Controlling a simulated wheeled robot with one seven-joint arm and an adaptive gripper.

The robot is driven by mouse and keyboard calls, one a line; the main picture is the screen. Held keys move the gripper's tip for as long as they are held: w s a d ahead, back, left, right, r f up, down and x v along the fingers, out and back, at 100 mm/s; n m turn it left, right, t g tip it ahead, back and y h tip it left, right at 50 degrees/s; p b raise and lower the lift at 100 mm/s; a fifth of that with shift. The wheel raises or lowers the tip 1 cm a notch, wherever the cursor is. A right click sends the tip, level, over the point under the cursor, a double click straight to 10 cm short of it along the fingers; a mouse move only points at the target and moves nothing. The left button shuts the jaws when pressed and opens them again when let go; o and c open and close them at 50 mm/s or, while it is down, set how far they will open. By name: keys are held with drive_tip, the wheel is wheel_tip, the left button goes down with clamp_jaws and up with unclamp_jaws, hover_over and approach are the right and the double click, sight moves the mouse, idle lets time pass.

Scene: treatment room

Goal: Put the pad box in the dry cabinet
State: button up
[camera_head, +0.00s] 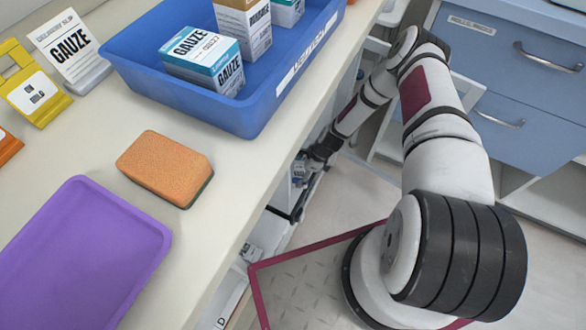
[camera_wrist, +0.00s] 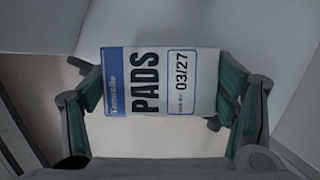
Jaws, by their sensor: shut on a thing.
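The pad box (camera_wrist: 145,80) is white with a blue band and reads PADS and 03/27. In the wrist view my gripper (camera_wrist: 160,92) is shut on it, with a dark green-padded finger at each side. In the head view my gripper (camera_head: 306,172) is low beside the counter's front edge, at the open space under the counter, and the box cannot be told clearly there. The dry cabinet cannot be made out for certain; a white label with a partly visible letter D (camera_head: 232,309) sits low under the counter, mostly cut off.
The counter holds a blue tray (camera_head: 243,118) with gauze boxes, an orange sponge (camera_head: 163,165), a purple tray (camera_head: 80,255) and yellow and white label stands. Blue drawers (camera_head: 505,75) stand at right. Pale surfaces lie close around the box in the wrist view.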

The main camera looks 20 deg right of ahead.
sight(295, 161)
drive_tip(key=w, duration=0.3)
drive_tip(key=w+a+b, duration=0.1)
drive_tip(key=shift+w+a+f, duration=0.1)
drive_tip(key=shift+w+f, duration=0.2)
drive_tip(key=shift+w, duration=0.1)
drive_tip(key=shift+f+b, duration=0.7)
drive_tip(key=shift+f, duration=1)
drive_tip(key=shift+f, duration=0.1)
drive_tip(key=o, duration=1.2)
drive_tip(key=p+v, duration=0.3)
drive_tip(key=v, duration=0.9)
